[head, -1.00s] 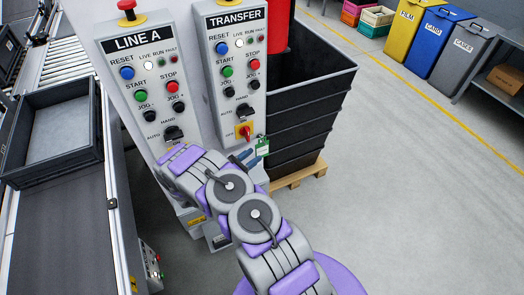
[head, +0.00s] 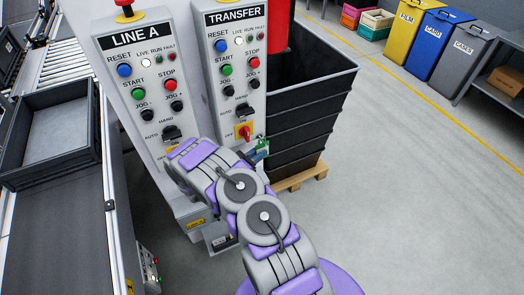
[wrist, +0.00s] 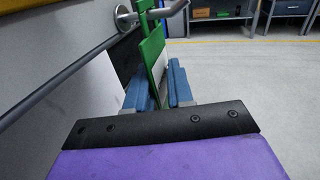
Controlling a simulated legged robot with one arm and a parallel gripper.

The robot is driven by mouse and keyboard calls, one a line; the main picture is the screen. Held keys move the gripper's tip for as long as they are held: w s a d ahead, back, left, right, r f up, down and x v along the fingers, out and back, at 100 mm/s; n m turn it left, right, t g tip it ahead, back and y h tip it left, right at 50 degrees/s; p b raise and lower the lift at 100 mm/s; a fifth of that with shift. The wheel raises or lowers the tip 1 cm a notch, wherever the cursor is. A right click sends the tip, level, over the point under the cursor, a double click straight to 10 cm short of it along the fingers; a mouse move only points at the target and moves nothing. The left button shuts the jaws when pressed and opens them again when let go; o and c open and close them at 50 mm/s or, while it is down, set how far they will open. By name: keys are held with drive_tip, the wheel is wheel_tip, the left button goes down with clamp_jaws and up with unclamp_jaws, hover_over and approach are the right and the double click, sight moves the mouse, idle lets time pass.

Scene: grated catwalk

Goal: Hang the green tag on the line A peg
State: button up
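The green tag (head: 263,143) is at the lower right of the TRANSFER panel, beside the red and yellow switch. In the wrist view the green tag (wrist: 152,48) with its white face is seen nearly edge-on, its top at a grey bent peg (wrist: 172,9). My gripper (head: 256,156) is at the tag. In the wrist view the blue fingers of my gripper (wrist: 158,88) stand apart, one on each side of the tag, with a gap showing. The LINE A panel (head: 135,75) is to the left; its lower part is hidden behind my arm, and I see no peg there.
The TRANSFER panel (head: 233,65) stands right next to LINE A. Stacked black crates (head: 310,110) on a pallet (head: 300,178) are close on the right. A conveyor with a grey tote (head: 50,165) runs along the left. The floor to the right is open.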

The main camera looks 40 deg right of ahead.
clamp_jaws()
drive_tip(key=shift+r, duration=0.4)
drive_tip(key=shift+s+a, duration=0.2)
drive_tip(key=shift+s, duration=0.65)
idle(0.4)
drive_tip(key=shift+s, duration=0.15)
drive_tip(key=shift+s+a+r, duration=0.1)
drive_tip(key=shift+s+r, duration=0.1)
drive_tip(key=shift+s, duration=0.15)
drive_tip(key=shift+s+a+r, duration=0.15)
drive_tip(key=shift+s+r, duration=0.1)
drive_tip(key=shift+s, duration=0.2)
drive_tip(key=shift+s+a, duration=0.15)
drive_tip(key=shift+s, duration=0.45)
idle(0.3)
drive_tip(key=shift+s+a, duration=0.15)
drive_tip(key=shift+s, duration=0.55)
drive_tip(key=shift+s+a, duration=0.2)
drive_tip(key=shift+s, duration=0.7)
